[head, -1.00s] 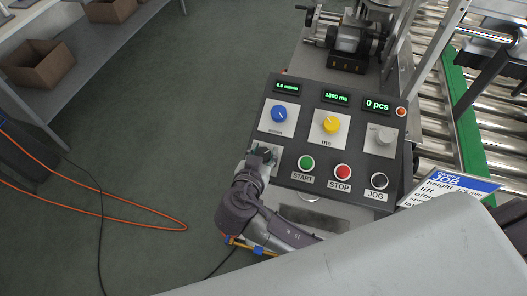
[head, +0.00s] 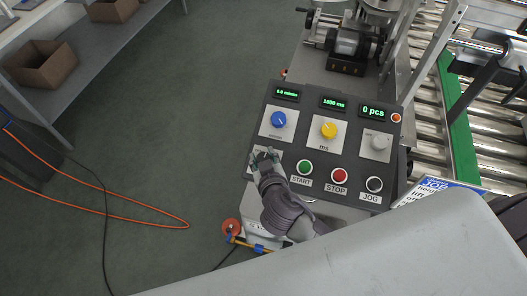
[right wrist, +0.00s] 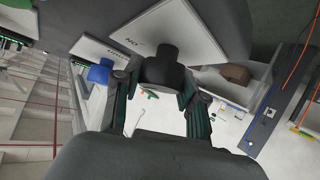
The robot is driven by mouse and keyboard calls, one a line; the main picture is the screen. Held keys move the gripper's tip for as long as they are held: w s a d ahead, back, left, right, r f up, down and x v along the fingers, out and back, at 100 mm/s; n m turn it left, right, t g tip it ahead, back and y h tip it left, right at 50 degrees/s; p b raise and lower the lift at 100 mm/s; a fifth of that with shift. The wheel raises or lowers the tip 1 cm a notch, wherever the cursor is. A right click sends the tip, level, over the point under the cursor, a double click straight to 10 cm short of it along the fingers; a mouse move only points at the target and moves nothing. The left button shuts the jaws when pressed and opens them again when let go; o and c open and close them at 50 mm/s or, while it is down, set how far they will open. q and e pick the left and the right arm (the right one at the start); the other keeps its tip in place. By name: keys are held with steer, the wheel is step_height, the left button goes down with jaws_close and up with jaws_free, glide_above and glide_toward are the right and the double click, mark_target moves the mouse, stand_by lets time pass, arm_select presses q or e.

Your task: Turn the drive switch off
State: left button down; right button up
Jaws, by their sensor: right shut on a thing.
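The drive switch is a black knob (right wrist: 161,68) on a white plate (right wrist: 193,35) at the lower left of the dark control panel (head: 328,98). My right gripper (head: 265,155) is at this plate and covers most of it in the head view. In the right wrist view its two fingers (right wrist: 158,88) stand on either side of the black knob and are shut on it. My left gripper is not in view.
Close by are the green START button (head: 305,167), red STOP button (head: 339,176), black JOG button (head: 374,184), blue knob (head: 278,120), yellow knob (head: 328,130) and grey knob (head: 379,142). An orange cable (head: 120,216) lies on the floor at left.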

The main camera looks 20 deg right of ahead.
steer(key=n+g+y+p, duration=0.1)
steer(key=n+y+p, duration=0.1)
steer(key=p, duration=0.1)
steer(key=n+y+p, duration=0.2)
steer(key=n+p, duration=0.1)
steer(key=n+g+y+p, duration=0.1)
steer(key=n+p, duration=0.2)
steer(key=shift+r+g+y, duration=0.3)
steer(key=shift+y, duration=0.1)
steer(key=shift+w+f+n+g+y+p, duration=0.1)
steer(key=shift+n+g+y+p, duration=0.35)
steer(key=shift+n+p, duration=0.3)
steer(key=shift+f+n+g+y+p, duration=0.2)
steer(key=shift+n+g+y+p, duration=0.2)
steer(key=shift+n+g, duration=0.5)
steer(key=shift+a+n, duration=0.1)
steer(key=shift+n, duration=0.25)
steer(key=o, duration=1.2)
steer(key=shift+c, duration=0.2)
steer(key=shift+s, duration=0.2)
